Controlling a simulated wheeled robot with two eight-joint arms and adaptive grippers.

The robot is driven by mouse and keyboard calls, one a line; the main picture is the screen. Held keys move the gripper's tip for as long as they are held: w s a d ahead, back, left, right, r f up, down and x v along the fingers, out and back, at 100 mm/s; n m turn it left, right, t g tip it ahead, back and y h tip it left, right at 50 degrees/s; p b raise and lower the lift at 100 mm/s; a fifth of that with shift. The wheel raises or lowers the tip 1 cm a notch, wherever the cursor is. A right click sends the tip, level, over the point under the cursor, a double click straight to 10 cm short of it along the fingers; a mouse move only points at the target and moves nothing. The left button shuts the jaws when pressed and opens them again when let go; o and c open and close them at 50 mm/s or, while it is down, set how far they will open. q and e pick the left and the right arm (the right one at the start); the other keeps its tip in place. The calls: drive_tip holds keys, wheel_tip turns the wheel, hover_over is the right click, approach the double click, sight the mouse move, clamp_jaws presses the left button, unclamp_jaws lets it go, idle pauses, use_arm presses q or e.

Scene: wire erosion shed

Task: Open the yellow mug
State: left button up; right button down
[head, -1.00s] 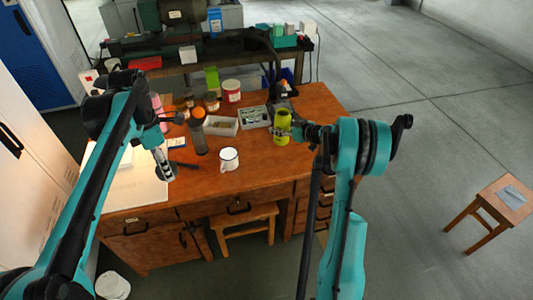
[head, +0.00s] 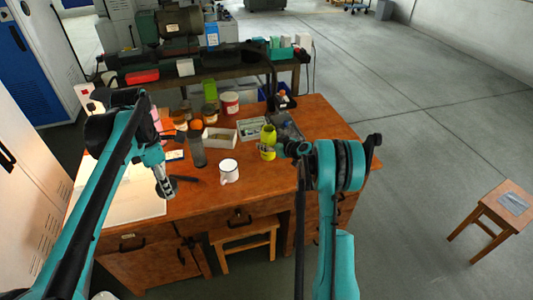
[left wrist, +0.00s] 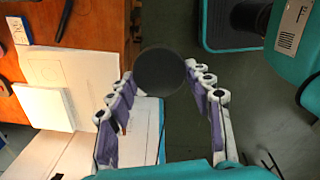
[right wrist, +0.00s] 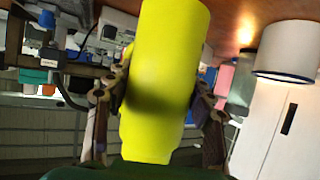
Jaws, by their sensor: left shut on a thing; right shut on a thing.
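The yellow mug (head: 268,142) is a tall cylinder near the desk's right part. My right gripper (head: 284,150) is shut around its side. In the right wrist view the mug (right wrist: 160,80) fills the space between the fingers (right wrist: 160,100), with a narrower yellow end towards the palm. My left gripper (head: 165,188) is over the desk's left front part, away from the mug. In the left wrist view its fingers (left wrist: 160,80) are shut on a dark round disc (left wrist: 160,70). I cannot tell for sure whether this is the mug's lid.
The wooden desk (head: 225,200) holds a white mug (head: 229,171), a dark bottle with an orange cap (head: 196,143), a small white tray (head: 215,137) and several jars. White paper (head: 125,195) lies at the left. A stool (head: 495,210) stands right. Bare desk lies around the white mug.

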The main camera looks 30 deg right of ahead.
use_arm(q)
drive_tip(key=shift+f, duration=0.15)
use_arm(e)
drive_tip(key=shift+w+a+f, duration=0.2)
drive_tip(key=shift+f, duration=0.1)
use_arm(q)
drive_tip(key=shift+f+b, duration=0.75)
drive_tip(key=shift+b, duration=0.15)
use_arm(e)
drive_tip(key=shift+f, duration=1.75)
use_arm(q)
drive_tip(key=shift+f, duration=0.2)
use_arm(e)
drive_tip(key=shift+f, duration=0.2)
drive_tip(key=c, duration=0.6)
unclamp_jaws()
use_arm(q)
drive_tip(key=shift+r, duration=0.1)
use_arm(e)
drive_tip(key=shift+r, duration=0.1)
